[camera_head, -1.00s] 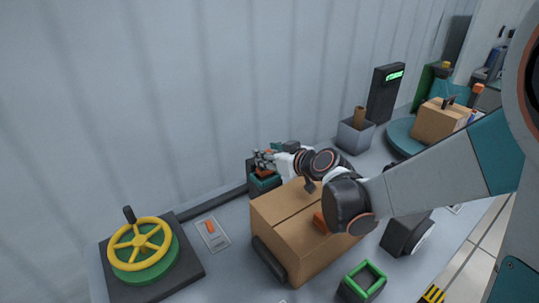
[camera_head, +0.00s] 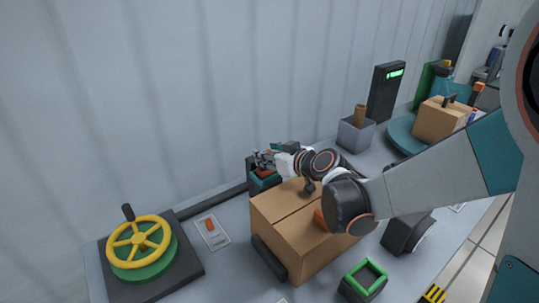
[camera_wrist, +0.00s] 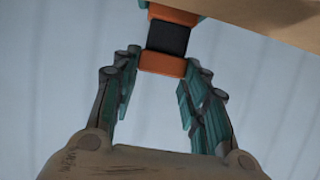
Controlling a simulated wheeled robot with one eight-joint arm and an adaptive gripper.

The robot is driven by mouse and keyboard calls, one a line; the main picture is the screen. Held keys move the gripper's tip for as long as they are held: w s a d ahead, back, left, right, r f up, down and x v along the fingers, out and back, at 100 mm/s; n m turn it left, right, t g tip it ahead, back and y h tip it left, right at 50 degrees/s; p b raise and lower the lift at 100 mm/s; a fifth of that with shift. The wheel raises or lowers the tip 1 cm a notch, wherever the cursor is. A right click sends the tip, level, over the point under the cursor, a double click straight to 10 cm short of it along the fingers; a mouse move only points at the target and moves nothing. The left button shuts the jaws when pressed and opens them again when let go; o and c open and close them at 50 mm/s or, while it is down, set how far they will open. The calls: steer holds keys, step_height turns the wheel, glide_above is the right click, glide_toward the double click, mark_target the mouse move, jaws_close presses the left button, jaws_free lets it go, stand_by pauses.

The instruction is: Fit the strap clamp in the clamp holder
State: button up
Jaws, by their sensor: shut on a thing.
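My gripper (camera_head: 264,159) is behind the cardboard box, above a dark block with a teal rim (camera_head: 262,184), which looks like the clamp holder. In the wrist view my gripper (camera_wrist: 160,69) has its fingertips on either side of the strap clamp (camera_wrist: 167,38), an orange and black piece. The gripper is shut on its near orange end. The clamp's far end reaches a teal edge at the top of the wrist view. In the head view the clamp is small and mostly hidden by my gripper, so I cannot tell whether it is seated.
A large cardboard box (camera_head: 284,240) stands close under my arm. A yellow handwheel (camera_head: 138,242) is at the left, beside a small orange switch plate (camera_head: 211,230). A green-rimmed holder (camera_head: 365,277) is in front. A grey bin (camera_head: 355,135) stands behind, against the wall side.

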stand_by(0.5)
steer(key=shift+r+p, duration=1)
steer(key=shift+r, duration=0.25)
steer(key=shift+s+d+f, duration=0.1)
steer(key=shift+f, duration=0.15)
steer(key=shift+w+f, duration=0.2)
steer(key=shift+s, duration=0.15)
steer(key=shift+f+b, duration=0.9)
steer(key=shift+f, duration=0.05)
stand_by(1.3)
steer(key=shift+r, duration=0.15)
